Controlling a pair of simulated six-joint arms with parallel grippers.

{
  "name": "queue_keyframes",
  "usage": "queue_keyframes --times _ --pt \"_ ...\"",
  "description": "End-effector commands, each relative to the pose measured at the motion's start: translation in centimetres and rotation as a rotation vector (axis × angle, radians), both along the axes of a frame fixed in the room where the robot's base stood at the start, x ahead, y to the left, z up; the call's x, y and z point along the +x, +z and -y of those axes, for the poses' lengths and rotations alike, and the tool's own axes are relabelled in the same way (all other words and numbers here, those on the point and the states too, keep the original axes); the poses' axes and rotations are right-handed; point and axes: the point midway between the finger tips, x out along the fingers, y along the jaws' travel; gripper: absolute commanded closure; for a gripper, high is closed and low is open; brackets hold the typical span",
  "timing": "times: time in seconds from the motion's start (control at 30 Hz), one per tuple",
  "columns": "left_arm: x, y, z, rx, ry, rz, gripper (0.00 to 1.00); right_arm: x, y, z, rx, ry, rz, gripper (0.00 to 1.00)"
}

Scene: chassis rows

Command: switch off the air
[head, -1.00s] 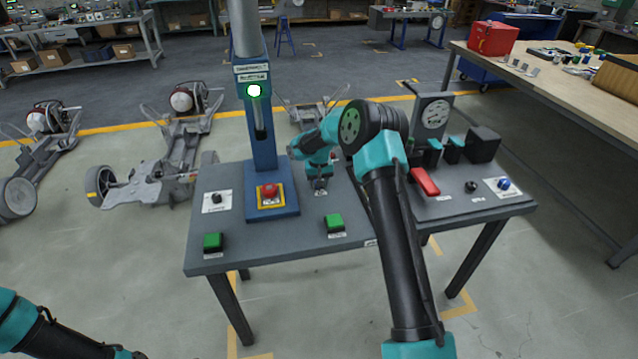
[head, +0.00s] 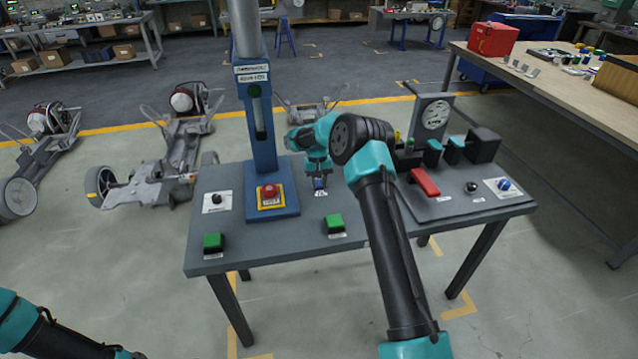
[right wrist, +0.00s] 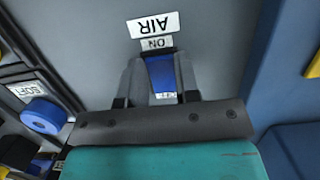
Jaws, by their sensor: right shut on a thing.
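The air switch is a small blue lever (right wrist: 160,72) on the grey bench top. The right wrist view shows it below an upside-down "AIR" label (right wrist: 152,25) and an "ON" label (right wrist: 156,43); another label near the fingers' base is partly covered. My right gripper (right wrist: 158,78) is shut on the lever, one finger on each side. In the head view the gripper (head: 319,178) points down at the bench, with blue (head: 320,184) showing at its tips. My left arm shows at the lower left; its gripper is out of view.
A blue post (head: 261,130) with a dark lamp window stands left of the gripper, with a red mushroom button (head: 269,191) at its base. Green buttons (head: 335,223) sit near the front edge. A red handle (head: 425,183) lies to the right. A blue knob (right wrist: 43,115) shows in the wrist view.

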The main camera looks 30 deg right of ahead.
Motion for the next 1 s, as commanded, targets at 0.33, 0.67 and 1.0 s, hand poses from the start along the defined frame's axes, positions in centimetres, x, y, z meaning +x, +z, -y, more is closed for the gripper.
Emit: queue_keyframes --times 0.33,0.67,1.0 --pt "0.0 0.0 0.0 0.0 0.0 0.0 1.0 0.15 0.12 0.13 0.021 -0.001 -0.056 0.94" --pt "0.0 0.0 0.0 0.0 0.0 0.0 1.0 0.14 0.12 0.1 0.021 -0.001 -0.056 0.56" --pt "0.0 0.0 0.0 0.0 0.0 0.0 1.0 0.14 0.12 0.06 0.021 0.0 -0.056 0.45"
